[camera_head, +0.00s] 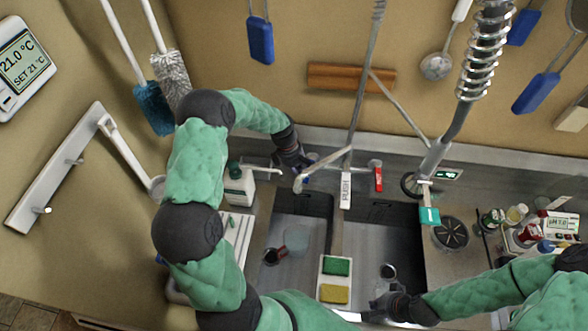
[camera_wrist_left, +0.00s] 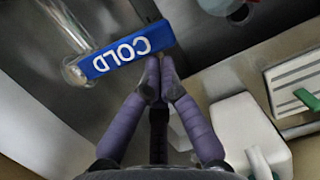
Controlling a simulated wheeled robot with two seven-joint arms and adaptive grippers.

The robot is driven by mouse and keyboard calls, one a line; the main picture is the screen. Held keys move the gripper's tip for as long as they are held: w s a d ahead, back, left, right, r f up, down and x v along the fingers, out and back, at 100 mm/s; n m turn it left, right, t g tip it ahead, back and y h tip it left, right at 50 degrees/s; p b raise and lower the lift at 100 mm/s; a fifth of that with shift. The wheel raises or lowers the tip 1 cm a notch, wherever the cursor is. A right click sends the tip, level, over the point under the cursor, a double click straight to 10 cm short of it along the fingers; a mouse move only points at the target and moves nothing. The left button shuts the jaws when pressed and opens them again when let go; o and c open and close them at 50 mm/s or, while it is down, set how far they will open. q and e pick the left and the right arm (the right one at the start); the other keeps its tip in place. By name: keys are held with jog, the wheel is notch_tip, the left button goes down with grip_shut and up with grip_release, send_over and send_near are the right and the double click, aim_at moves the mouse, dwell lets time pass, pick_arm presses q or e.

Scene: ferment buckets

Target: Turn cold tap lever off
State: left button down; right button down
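The cold tap lever (camera_wrist_left: 127,52) is a blue bar marked COLD in the left wrist view, attached to a metal tap body (camera_wrist_left: 76,70) at its left end. In the head view my left gripper and arm largely hide it. My left gripper (camera_wrist_left: 160,72) has its purple fingertips close together at the lever's lower edge, near its free end. I cannot tell whether they touch it. The left gripper also shows in the head view (camera_head: 302,166). My right gripper (camera_head: 374,304) is low over the sink area, and its fingers are unclear.
The red lever (camera_head: 378,178) stands right of the tap. The double sink (camera_head: 312,205) lies below. A sponge tray (camera_head: 334,280) sits between the basins.

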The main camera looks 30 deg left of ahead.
pick_arm(q)
jog(key=shift+d, duration=0.45)
dwell(0.5)
